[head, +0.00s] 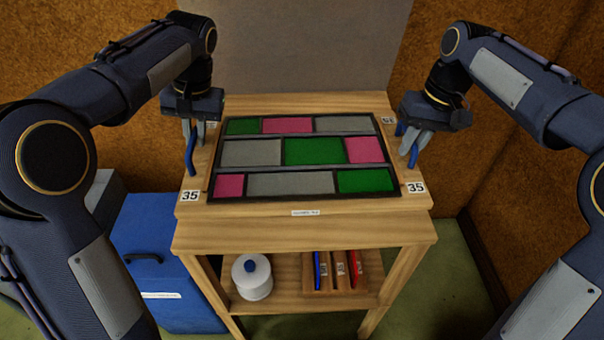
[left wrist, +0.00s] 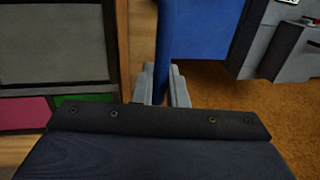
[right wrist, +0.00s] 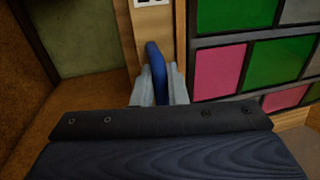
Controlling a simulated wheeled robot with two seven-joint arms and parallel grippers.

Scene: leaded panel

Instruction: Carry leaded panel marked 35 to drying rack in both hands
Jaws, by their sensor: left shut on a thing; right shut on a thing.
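The leaded panel (head: 263,153), with green, pink and grey panes in dark leading, lies flat in a pale wooden frame (head: 250,207). My left gripper (head: 190,138) is shut on the blue left handle (head: 191,158), which also shows in the left wrist view (left wrist: 167,35). My right gripper (head: 414,138) is shut on the blue right handle (head: 414,154), also in the right wrist view (right wrist: 155,58). The panel appears level and on the table; any gap beneath is hidden. I cannot identify a drying rack.
The wooden table (head: 300,240) has a lower shelf with a white jar (head: 252,280) and a wooden holder (head: 334,282) of red and blue items. A blue cabinet (head: 165,260) stands left. A grey board (head: 300,45) stands behind; brown walls (head: 530,190) are close on the right.

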